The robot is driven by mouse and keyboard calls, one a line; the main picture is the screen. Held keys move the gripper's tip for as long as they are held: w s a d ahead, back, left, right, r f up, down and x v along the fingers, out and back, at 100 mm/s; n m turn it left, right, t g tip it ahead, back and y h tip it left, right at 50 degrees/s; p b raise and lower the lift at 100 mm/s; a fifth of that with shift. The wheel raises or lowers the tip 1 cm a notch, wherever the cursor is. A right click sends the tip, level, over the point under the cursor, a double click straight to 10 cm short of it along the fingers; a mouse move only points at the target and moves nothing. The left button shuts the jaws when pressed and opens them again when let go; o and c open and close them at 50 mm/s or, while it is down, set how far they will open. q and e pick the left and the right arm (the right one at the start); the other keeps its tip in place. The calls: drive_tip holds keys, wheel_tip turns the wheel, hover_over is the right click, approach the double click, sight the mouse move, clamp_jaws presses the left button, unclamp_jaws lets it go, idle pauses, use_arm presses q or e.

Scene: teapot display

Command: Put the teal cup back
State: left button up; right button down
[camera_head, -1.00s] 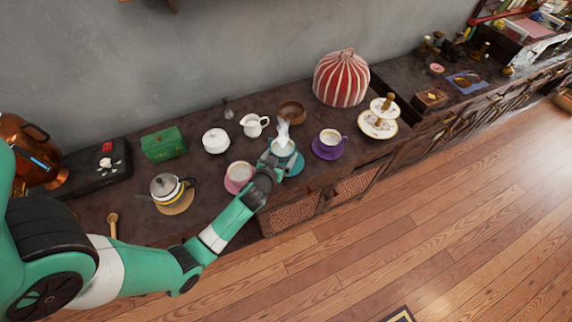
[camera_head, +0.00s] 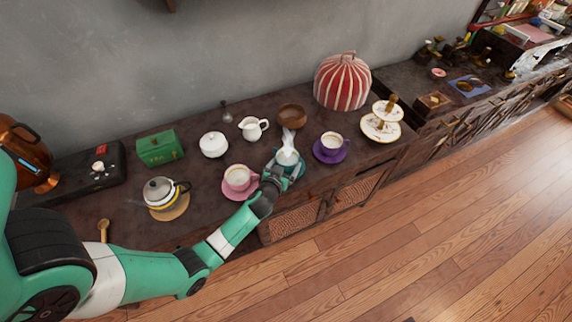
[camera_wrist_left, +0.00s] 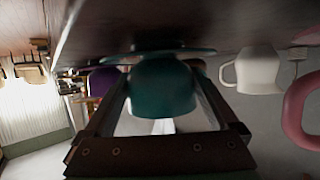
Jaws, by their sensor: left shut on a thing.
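My left gripper (camera_head: 288,147) is shut on the teal cup (camera_head: 287,158), which is mostly covered by the fingers in the head view. In the left wrist view, which shows the scene upside down, the teal cup (camera_wrist_left: 163,92) sits between the two fingers. The teal saucer (camera_head: 299,172) lies on the sideboard right under the cup, and its rim (camera_wrist_left: 195,52) shows in the wrist view. The cup is upright over the saucer, at or very near its surface; I cannot tell whether they touch. My right gripper is not in view.
A pink cup and saucer (camera_head: 228,192) stand close on the left, a purple cup and saucer (camera_head: 341,155) on the right. A white creamer (camera_head: 252,128) and a brown bowl (camera_head: 292,116) stand behind. A teapot (camera_head: 162,191) stands farther left. The sideboard's front edge is near.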

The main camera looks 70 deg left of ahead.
use_arm(q)
drive_tip(key=o, duration=1.5)
drive_tip(key=shift+c, duration=0.2)
drive_tip(key=shift+r+p, duration=0.15)
drive_tip(key=shift+p, duration=0.15)
drive_tip(key=shift+s+d+r, duration=0.15)
drive_tip(key=shift+s+r, duration=0.05)
drive_tip(key=p+v, duration=0.2)
drive_tip(key=v, duration=0.9)
drive_tip(key=shift+s+d+f+p, duration=0.1)
drive_tip(key=shift+s+d+p, duration=0.15)
drive_tip(key=shift+p, duration=0.15)
drive_tip(key=shift+w, duration=0.15)
